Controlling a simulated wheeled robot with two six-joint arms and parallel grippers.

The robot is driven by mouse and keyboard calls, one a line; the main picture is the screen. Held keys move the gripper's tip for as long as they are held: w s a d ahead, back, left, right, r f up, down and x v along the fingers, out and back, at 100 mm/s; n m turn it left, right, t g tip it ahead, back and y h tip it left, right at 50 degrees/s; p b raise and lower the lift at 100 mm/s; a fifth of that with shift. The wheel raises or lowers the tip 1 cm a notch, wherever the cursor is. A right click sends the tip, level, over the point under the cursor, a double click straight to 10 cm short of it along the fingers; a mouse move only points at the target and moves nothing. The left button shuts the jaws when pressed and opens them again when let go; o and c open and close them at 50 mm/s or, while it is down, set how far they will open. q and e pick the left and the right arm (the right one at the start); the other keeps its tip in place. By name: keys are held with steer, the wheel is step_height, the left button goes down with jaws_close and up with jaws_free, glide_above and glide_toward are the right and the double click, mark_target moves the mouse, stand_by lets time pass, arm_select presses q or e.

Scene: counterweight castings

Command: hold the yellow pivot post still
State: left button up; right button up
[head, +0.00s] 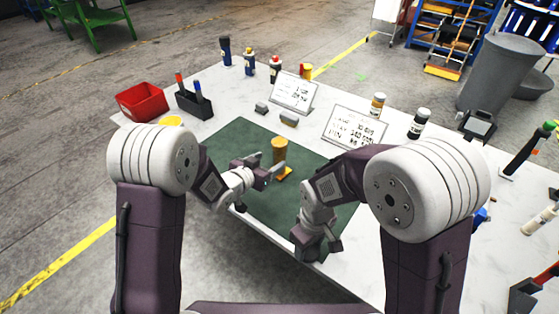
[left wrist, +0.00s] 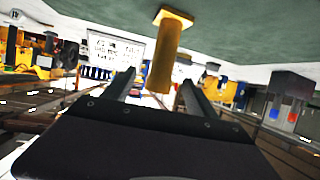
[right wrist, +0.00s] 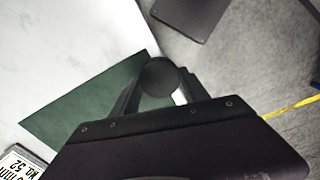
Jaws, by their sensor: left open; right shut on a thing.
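The yellow pivot post (head: 279,152) stands upright on its square yellow base on the green mat (head: 241,140). In the left wrist view, which looks upside down, the post (left wrist: 163,58) shows in line with the gap between the fingers. My left gripper (head: 272,172) is open beside the post; I see no finger pressing on it, and cannot tell how deep it sits between them. My right gripper (head: 320,246) is low at the mat's front edge, shut on a dark round piece (right wrist: 160,77). That piece is mostly hidden in the head view.
Two small blocks, one grey (head: 262,107) and one grey-tan (head: 289,119), lie behind the post. Two printed cards (head: 294,92) (head: 355,128) stand beyond. A red bin (head: 142,102) and a black holder (head: 195,104) are at the left.

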mark_target(277, 156)
arm_select(q)
steer(key=x, duration=0.6)
steer(key=shift+w+d+f+p, duration=0.15)
steer(key=shift+w+f+p, duration=0.05)
steer(key=shift+w+p, duration=0.15)
steer(key=x, duration=0.5)
steer(key=shift+w+f+p, duration=0.15)
steer(key=shift+w+p, duration=0.05)
steer(key=shift+p, duration=0.2)
steer(key=shift+s, duration=0.1)
jaws_close()
